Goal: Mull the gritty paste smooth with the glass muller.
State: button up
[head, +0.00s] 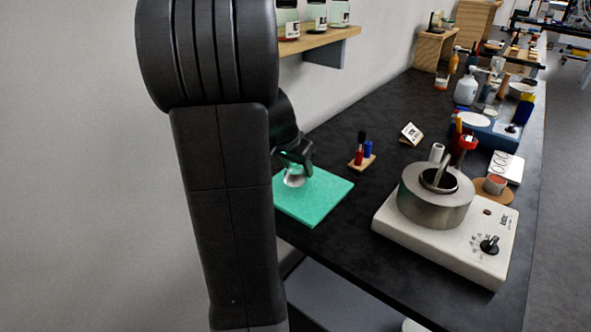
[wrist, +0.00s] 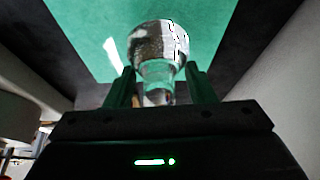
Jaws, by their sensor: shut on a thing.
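The glass muller (wrist: 160,45) is clear, with a wide round foot and a narrower neck. My gripper (wrist: 162,88) is shut on its neck in the wrist view. In the head view the muller (head: 294,179) shows under my gripper (head: 294,160), over the far left part of a green slab (head: 318,198). The green slab also fills the upper middle of the wrist view (wrist: 85,25). I cannot tell whether the muller's foot touches the slab. No distinct gritty paste can be made out; my arm hides part of the slab's left side.
A hotplate (head: 475,245) with a metal pot (head: 436,208) stands right of the slab. A small wooden stand with red and blue vials (head: 362,150) is behind it. A wall shelf (head: 315,42) hangs above. Bare dark bench (head: 330,255) lies in front.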

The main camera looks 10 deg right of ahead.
jog(key=shift+w+r+p, duration=0.15)
jog(key=shift+r+p, duration=0.4)
jog(key=shift+r, duration=0.4)
jog(key=shift+r+p, duration=1.05)
jog(key=shift+r, duration=0.45)
